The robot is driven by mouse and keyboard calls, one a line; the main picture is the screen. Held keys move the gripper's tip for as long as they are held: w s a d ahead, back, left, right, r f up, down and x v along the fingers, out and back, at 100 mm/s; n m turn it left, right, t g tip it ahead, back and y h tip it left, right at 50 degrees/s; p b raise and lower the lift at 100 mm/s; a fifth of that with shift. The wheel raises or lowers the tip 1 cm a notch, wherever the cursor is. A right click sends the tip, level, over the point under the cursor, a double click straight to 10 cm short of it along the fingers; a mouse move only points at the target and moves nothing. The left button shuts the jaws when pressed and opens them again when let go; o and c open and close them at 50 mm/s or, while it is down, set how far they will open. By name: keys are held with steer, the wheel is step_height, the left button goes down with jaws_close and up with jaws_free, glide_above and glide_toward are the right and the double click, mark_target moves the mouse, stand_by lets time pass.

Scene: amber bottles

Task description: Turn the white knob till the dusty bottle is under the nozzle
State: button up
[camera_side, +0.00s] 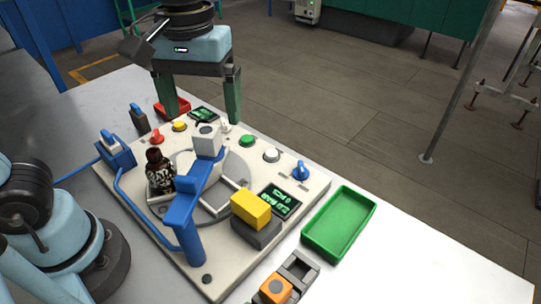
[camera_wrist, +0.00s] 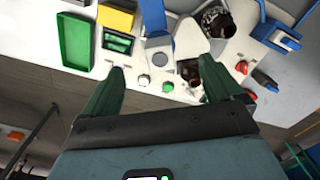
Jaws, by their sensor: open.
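The white knob (camera_side: 226,126) stands at the far edge of the white panel, beside one fingertip of my gripper (camera_side: 200,118). My gripper is open and empty, pointing down with its green fingers apart; they also show in the wrist view (camera_wrist: 160,70). A dark brown bottle with whitish speckles (camera_side: 159,172) stands upright on the left of the grey turntable (camera_side: 238,166), away from the nozzle head. It also shows in the wrist view (camera_wrist: 217,22). A second dark bottle (camera_wrist: 190,70) shows there near the right finger.
The panel carries a red knob (camera_side: 157,137), yellow button (camera_side: 180,126), green button (camera_side: 247,141), pale button (camera_side: 271,155) and blue knob (camera_side: 301,170). A yellow block (camera_side: 250,208) sits beside a display (camera_side: 280,201). A green tray (camera_side: 340,224) lies right.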

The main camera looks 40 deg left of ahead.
steer(key=shift+c, duration=0.2)
steer(key=shift+w, duration=0.1)
steer(key=shift+c, duration=1.2)
steer(key=w+a+n, duration=0.1)
steer(key=w+a, duration=0.1)
steer(key=w, duration=0.1)
steer(key=w+a+f+n, duration=0.1)
steer(key=w+a, duration=0.2)
steer(key=w, duration=0.2)
steer(key=shift+w+a+f+n, duration=0.35)
steer(key=shift+a+n, duration=0.05)
steer(key=c, duration=0.7)
steer(key=n, duration=0.3)
glide_above(223, 121)
step_height(223, 121, down, 5)
steer(key=shift+c, duration=0.2)
step_height(223, 121, down, 12)
steer(key=shift+f, duration=0.1)
steer(key=shift+c, duration=0.4)
jaws_close()
